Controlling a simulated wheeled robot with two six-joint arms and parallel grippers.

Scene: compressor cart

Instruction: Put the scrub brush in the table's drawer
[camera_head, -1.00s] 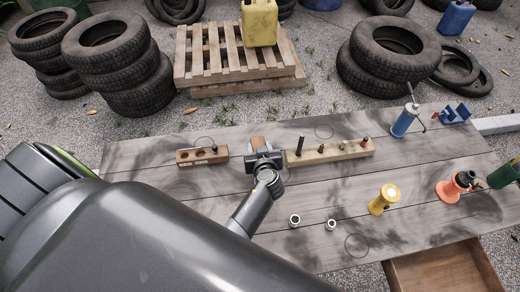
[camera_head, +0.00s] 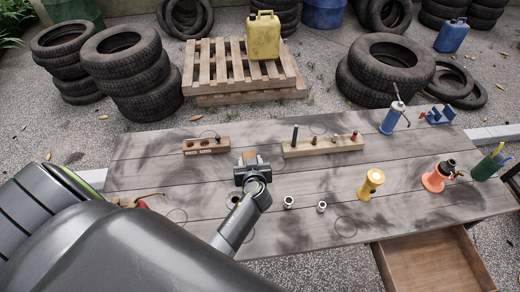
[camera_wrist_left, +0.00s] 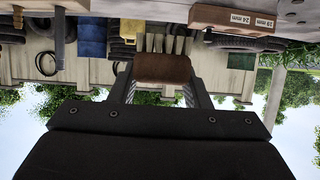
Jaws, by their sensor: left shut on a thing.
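My left gripper (camera_head: 252,174) is shut on the scrub brush (camera_head: 250,158), over the middle of the table (camera_head: 290,222). In the left wrist view the brush (camera_wrist_left: 162,68) is a brown block between the two fingers, with pale tufts along one edge. I cannot tell how high it is above the tabletop. The table's drawer (camera_head: 435,262) stands open at the front right, below the tabletop, and its visible inside looks empty.
A wooden socket block (camera_head: 206,146) and a longer rack (camera_head: 323,147) stand behind my gripper. Two metal sockets (camera_head: 288,202) (camera_head: 322,207), a yellow flashlight-like thing (camera_head: 371,184) and an orange stand (camera_head: 437,178) lie toward the drawer. A green pen cup (camera_head: 489,166) is at the right.

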